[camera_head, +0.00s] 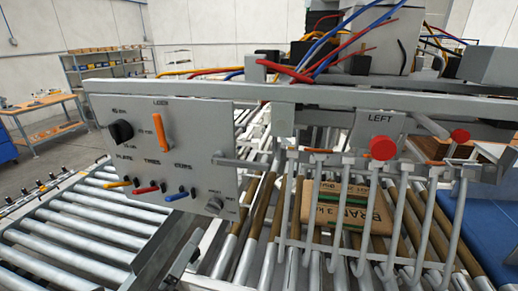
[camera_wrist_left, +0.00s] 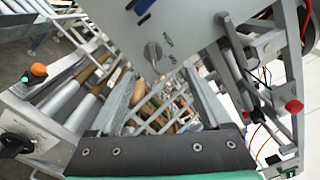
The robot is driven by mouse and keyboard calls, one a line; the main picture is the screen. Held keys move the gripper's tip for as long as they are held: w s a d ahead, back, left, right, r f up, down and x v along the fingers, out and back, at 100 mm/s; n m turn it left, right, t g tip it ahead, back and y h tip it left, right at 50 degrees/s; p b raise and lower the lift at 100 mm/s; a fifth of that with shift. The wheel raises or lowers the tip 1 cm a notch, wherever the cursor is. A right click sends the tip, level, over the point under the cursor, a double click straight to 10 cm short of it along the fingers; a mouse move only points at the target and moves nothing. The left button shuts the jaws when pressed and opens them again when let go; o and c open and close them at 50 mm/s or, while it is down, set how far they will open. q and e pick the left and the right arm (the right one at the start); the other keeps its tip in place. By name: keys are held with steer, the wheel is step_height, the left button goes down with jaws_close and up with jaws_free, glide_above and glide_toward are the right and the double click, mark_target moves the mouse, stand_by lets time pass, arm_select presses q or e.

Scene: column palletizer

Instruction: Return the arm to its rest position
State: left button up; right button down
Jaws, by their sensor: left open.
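My left gripper (camera_wrist_left: 158,82) shows in the left wrist view, its two grey fingers reaching forward from a dark mount with a gap between them. It is open, and I see nothing held between the fingers. Rollers and bars show behind the gap. In the head view only a small grey piece low at the left of centre may belong to it, below the grey control panel (camera_head: 165,150). It looks apart from the panel. My right gripper is not in either view.
The panel carries a black knob (camera_head: 121,132), an orange lever (camera_head: 158,132) and several small coloured levers. A bar frame with a red knob (camera_head: 383,148) hangs over a brown carton (camera_head: 345,207) on rollers. Another roller conveyor (camera_head: 75,225) runs at left. Loose cables arch above.

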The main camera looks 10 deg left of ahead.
arm_select(q)
steer(key=s+r+n+t+p, duration=0.3)
steer(key=r+n, duration=0.5)
steer(key=r, duration=0.6)
steer(key=s+r+n+t+p, duration=0.3)
steer(key=s+r+n+p, duration=0.2)
steer(key=r, duration=1)
steer(key=s+r+n+t+p, duration=0.3)
steer(key=r+n, duration=0.8)
steer(key=r, duration=0.4)
steer(key=shift+s+d+n+p, duration=0.3)
steer(key=shift+s+d+p, duration=0.1)
steer(key=shift+p, duration=0.3)
steer(key=shift+r, duration=0.15)
steer(key=shift+c, duration=0.3)
